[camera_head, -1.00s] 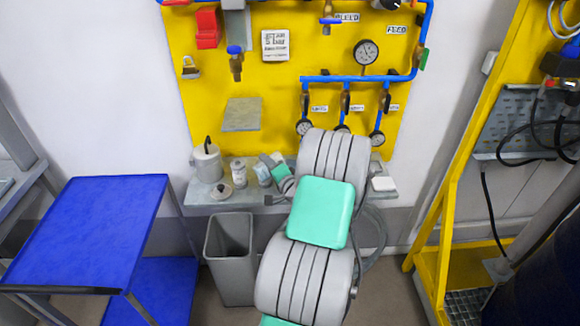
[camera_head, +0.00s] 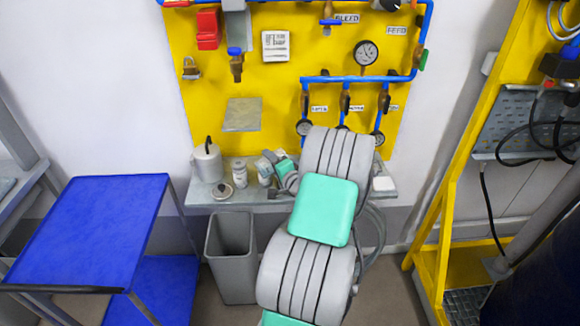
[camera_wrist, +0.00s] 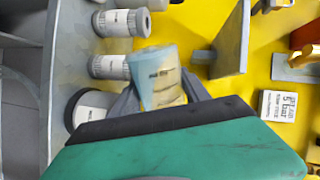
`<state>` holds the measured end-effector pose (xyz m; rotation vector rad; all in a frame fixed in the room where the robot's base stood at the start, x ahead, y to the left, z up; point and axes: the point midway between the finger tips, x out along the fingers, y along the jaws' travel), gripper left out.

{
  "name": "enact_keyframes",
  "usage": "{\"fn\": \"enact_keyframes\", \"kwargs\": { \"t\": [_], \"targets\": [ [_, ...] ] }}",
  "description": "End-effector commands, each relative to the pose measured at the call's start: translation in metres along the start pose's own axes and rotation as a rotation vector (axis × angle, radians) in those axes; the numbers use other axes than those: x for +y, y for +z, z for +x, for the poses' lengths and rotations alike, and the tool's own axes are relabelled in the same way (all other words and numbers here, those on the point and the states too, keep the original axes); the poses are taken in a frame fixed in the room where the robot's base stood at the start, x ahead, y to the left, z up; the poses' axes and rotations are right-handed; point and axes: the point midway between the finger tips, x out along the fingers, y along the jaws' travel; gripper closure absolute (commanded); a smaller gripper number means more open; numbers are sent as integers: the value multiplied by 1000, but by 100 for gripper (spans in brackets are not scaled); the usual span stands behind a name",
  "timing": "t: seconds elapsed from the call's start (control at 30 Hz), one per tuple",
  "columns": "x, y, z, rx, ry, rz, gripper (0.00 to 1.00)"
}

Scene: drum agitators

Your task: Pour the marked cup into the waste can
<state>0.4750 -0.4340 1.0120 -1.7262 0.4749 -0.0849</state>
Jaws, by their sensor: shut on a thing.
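The marked cup (camera_wrist: 160,76) is pale and translucent with dark print and lines, and it is seen between the fingers in the wrist view. My gripper (camera_wrist: 162,96) is shut on it. In the head view my gripper (camera_head: 272,166) is over the grey shelf, close to the yellow panel, and the cup is small and partly hidden there. I cannot tell how far the cup is from the shelf top. The waste can (camera_head: 230,262) is a grey, open-topped bin on the floor, in front of and below the shelf, left of my arm.
On the shelf (camera_head: 203,196) stand a white canister (camera_head: 207,165), two small labelled jars (camera_head: 239,173) and a round lid-like piece (camera_head: 222,191). A small plate (camera_head: 242,114) juts from the panel above. A blue table (camera_head: 90,235) stands left of the bin.

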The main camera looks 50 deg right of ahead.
Motion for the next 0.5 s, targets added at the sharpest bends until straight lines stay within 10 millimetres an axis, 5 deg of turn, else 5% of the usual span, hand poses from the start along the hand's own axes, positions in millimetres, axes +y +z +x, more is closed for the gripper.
{"fn": "enact_keyframes", "kwargs": {
  "t": [0.5],
  "targets": [
    [-7, -6, -1, -11, -1, 43, 95]
  ]
}}
